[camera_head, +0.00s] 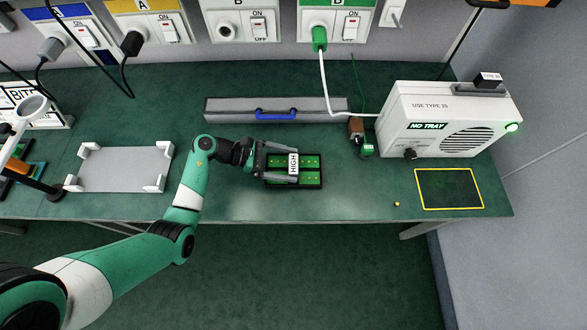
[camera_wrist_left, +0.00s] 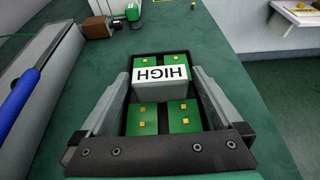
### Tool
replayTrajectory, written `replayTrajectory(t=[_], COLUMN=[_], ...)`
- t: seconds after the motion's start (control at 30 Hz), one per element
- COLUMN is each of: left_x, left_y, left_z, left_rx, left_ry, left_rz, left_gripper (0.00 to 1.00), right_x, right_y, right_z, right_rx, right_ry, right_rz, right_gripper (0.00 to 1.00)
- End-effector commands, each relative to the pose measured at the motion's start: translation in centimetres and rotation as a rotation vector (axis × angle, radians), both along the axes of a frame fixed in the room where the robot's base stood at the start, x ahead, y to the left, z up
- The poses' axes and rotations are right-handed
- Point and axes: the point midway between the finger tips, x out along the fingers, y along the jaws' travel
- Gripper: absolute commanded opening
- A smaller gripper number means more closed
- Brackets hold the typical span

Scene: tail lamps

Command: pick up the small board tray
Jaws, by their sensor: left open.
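The small board tray (camera_head: 313,175) is black, holds several green boards with yellow squares, and lies on the green bench. A grey block across its middle carries a white label reading HIGH (camera_head: 293,163). My left gripper (camera_head: 297,164) is open over the tray, with one finger on each side of the block. In the left wrist view, the tray (camera_wrist_left: 186,120) lies between the fingers of the left gripper (camera_wrist_left: 163,74). A gap shows beside the block, and contact is not clear. My right gripper is not in view.
A long grey box with a blue handle (camera_head: 276,114) stands behind the tray. A white machine (camera_head: 455,120) stands at right, behind a yellow-outlined area (camera_head: 449,189). A grey plate with corner brackets (camera_head: 122,170) lies at left. The bench right of the tray is mostly clear.

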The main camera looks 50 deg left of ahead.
Motion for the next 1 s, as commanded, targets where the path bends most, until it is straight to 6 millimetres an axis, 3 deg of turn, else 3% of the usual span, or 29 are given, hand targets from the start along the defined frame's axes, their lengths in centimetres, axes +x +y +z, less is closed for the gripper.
replayTrajectory(t=[0.13, 0.37, 0.8, 1.0], left_x=[1.28, 1.36, 1.32, 1.35], left_y=[-1.1, -1.16, -1.14, -1.14], left_z=[-0.76, -0.68, -0.69, -0.63], left_rx=[0.001, 0.0, 0.0, 0.0], left_ry=[-0.002, 0.0, 0.0, -0.002], left_rz=[-0.001, 0.001, 0.001, 0.001], left_gripper=[1.0, 0.98, 0.19, 0.17], right_x=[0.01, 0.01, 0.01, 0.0], right_y=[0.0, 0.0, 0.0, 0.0], right_z=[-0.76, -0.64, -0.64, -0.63], right_rx=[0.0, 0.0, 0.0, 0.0], right_ry=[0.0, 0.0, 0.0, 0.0], right_rz=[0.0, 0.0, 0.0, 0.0], right_gripper=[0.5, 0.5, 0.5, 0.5])
